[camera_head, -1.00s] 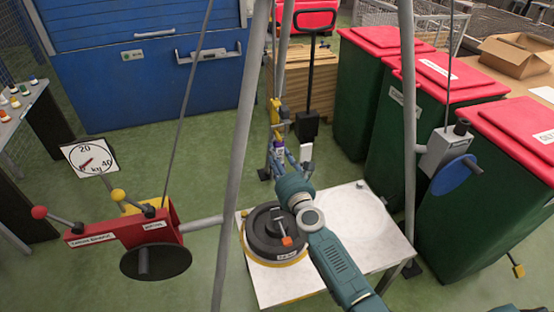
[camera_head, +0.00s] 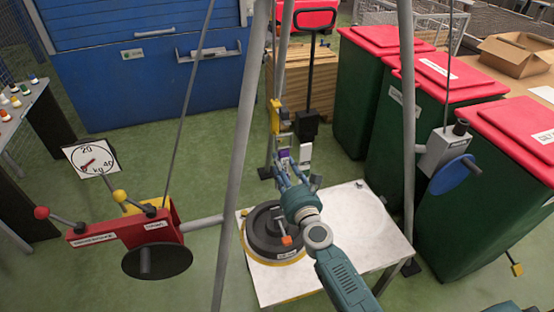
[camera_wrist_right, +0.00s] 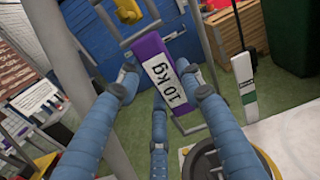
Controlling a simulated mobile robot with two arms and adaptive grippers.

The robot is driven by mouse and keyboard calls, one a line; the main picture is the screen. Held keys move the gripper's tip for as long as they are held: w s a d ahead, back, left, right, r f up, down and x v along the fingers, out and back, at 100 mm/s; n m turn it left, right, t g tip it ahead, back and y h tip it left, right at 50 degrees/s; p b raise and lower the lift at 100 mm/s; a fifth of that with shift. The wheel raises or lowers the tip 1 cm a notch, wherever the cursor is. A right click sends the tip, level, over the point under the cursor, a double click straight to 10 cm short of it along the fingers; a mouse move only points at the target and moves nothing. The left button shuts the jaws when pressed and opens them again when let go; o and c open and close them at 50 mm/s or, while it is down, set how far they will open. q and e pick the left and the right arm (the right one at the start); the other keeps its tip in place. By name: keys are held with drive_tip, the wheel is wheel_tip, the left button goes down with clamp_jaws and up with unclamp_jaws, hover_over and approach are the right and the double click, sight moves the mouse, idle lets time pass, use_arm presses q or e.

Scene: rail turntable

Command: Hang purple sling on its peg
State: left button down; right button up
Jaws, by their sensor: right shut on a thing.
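The purple sling (camera_wrist_right: 168,88) hangs as a flat strap with a white "10 kg" label, tilted in the right wrist view. In the head view it is a small purple and white strip (camera_head: 284,157) just beyond my fingertips. My right gripper (camera_wrist_right: 158,82) has blue fingers on both sides of the strap and one below it; it is shut on the sling, though the contact is hard to see. In the head view the right gripper (camera_head: 286,176) is above the far edge of the white table. The sling's upper end is near a grey bar; its peg cannot be made out. My left gripper is out of view.
A white sling (camera_wrist_right: 245,88) with a green band hangs to the right. A yellow piece (camera_wrist_right: 128,10) is above. A black disc stack (camera_head: 268,235) stands on the white table (camera_head: 365,225). Grey frame legs (camera_head: 242,150) stand close by. Bins (camera_head: 385,85) stand to the right.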

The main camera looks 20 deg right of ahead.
drive_tip(key=shift+s+d, duration=0.1)
drive_tip(key=shift+s, duration=2.1)
drive_tip(key=shift+s, duration=0.1)
